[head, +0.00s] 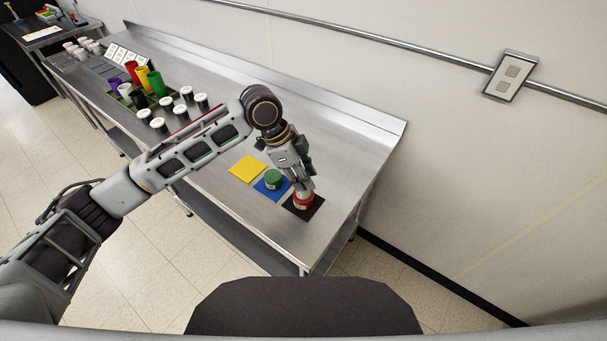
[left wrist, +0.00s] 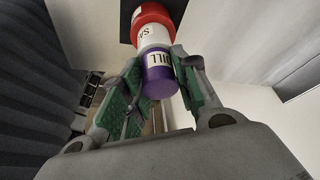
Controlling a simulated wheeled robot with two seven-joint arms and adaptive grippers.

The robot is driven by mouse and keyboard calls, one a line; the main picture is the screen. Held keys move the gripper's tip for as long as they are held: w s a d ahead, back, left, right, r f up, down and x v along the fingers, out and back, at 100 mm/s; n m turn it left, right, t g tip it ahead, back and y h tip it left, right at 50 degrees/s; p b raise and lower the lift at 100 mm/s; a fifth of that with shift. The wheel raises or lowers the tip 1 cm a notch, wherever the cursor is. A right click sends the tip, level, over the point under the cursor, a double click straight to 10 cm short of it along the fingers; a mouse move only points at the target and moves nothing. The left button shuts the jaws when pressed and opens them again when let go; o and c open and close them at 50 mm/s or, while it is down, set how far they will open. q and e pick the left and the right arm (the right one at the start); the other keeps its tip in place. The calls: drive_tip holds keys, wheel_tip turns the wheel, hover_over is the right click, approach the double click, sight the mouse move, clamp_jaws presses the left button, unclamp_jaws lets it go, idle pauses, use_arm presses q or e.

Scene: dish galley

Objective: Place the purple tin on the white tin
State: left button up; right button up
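Three tins show in a column in the left wrist view: a red tin (left wrist: 152,14), a white tin (left wrist: 154,37) lettered in black, and a purple tin (left wrist: 159,86) with a white label. The purple tin is nearest that camera and appears to rest on the white tin. My left gripper (left wrist: 158,62) has its green-padded fingers on either side of the purple tin, seemingly open with a gap at the right. In the head view my left gripper (head: 304,184) points down over the red tin (head: 303,202), hiding the purple tin. My right gripper is not in view.
The red tin stands on a black mat (head: 318,205) near the steel table's (head: 335,150) right end. Beside it are a blue mat (head: 262,188) with a green tin (head: 273,178) and a yellow mat (head: 247,168). Several white-lidded tins and colored cups stand farther left.

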use_arm(q)
drive_tip(key=o, duration=0.4)
drive_tip(key=shift+c, duration=0.2)
drive_tip(key=shift+r, duration=0.15)
drive_tip(key=v, duration=1.2)
drive_tip(key=shift+d, duration=0.1)
